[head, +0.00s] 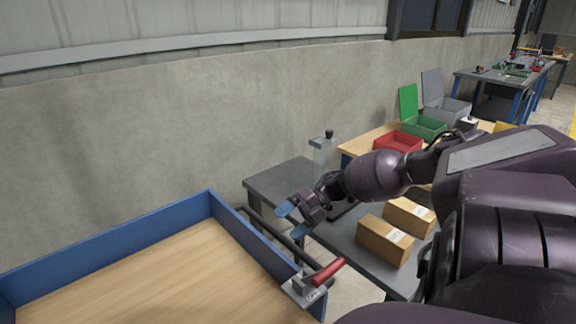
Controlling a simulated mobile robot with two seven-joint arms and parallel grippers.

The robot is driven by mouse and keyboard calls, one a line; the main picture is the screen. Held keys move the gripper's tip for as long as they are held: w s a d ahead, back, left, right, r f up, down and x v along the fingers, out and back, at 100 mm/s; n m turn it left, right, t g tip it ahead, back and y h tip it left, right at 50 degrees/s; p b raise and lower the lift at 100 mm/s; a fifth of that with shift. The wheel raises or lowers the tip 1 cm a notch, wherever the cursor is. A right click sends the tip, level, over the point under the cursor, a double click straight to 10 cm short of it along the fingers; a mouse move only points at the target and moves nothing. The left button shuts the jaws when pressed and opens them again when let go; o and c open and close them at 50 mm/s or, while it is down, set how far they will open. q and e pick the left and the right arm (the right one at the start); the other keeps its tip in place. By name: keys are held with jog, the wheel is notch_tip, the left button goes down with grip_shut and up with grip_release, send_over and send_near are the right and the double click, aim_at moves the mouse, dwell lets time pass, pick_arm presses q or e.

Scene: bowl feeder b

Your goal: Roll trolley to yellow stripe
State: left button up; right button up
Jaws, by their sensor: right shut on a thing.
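The trolley (211,205) fills the lower left of the head view, with a wooden bed and blue side walls. A dark push bar (262,230) runs along its right side. My right gripper (291,219) reaches in from the right and is shut on the push bar, its light blue fingertips showing. A red lever (328,272) on a metal plate sits at the trolley's near right corner. A yellow stripe (574,124) shows on the floor at the far right edge. My left gripper is not in view.
A grey table (283,180) with two cardboard boxes (385,240) stands right of the trolley. Behind it are a red bin (398,141) and a green bin (424,128). A concrete wall (150,140) runs along the back. My right arm hides much of the right side.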

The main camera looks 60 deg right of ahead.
notch_tip(320, 180, up, 2)
jog(key=shift+r, duration=0.1)
jog(key=c, duration=0.4)
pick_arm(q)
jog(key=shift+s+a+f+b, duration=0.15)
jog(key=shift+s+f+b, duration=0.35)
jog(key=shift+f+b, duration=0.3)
pick_arm(e)
jog(key=shift+o, duration=0.2)
jog(key=s+d, duration=0.2)
jog(key=d, duration=0.7)
jog(key=shift+s, duration=0.4)
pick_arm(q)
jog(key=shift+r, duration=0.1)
